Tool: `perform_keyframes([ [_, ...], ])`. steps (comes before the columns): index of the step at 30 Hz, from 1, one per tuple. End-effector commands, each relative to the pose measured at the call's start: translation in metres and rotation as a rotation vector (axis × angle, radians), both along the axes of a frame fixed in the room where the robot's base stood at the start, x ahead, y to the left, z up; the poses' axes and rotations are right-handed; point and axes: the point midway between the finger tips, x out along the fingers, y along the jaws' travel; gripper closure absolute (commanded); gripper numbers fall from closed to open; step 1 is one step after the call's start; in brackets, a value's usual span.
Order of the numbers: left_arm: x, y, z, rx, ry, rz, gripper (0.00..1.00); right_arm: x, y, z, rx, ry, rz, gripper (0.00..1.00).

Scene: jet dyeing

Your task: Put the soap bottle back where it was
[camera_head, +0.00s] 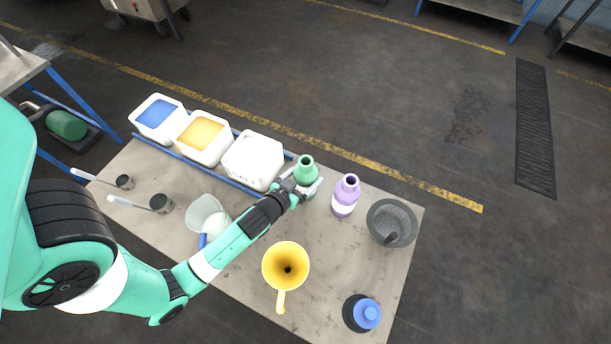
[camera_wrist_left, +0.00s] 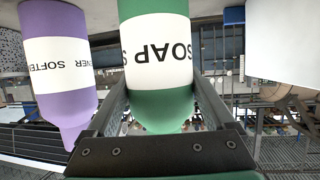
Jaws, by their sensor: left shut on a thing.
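The green soap bottle (camera_head: 306,168) stands near the far edge of the table, beside the white containers. In the left wrist view the bottle (camera_wrist_left: 158,55) shows its white label reading SOAP, upside down in the picture. My left gripper (camera_head: 303,188) is around it and shut on it; in the wrist view a finger shows on each side of the bottle (camera_wrist_left: 160,100). I cannot tell whether the bottle's base touches the table. My right gripper is in neither view.
The purple softener bottle (camera_head: 345,194) stands close to the right; it also shows in the wrist view (camera_wrist_left: 60,65). A white container (camera_head: 252,161) is just left.

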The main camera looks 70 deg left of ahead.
Motion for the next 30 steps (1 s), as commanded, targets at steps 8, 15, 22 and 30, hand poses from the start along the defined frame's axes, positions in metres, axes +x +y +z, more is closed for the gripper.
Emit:
perform_keyframes([
  [8, 0.000, 0.000, -0.002, 0.000, 0.000, 0.000, 0.00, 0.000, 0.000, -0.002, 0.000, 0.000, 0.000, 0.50],
  [15, -0.008, -0.006, 0.005, 0.002, 0.001, -0.002, 0.00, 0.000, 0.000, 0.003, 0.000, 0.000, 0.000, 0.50],
  [22, -0.049, -0.035, 0.023, 0.001, 0.003, -0.006, 0.00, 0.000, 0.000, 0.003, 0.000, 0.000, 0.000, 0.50],
  [30, -0.087, -0.061, 0.042, 0.000, 0.002, -0.005, 0.00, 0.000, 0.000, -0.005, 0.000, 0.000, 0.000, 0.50],
])
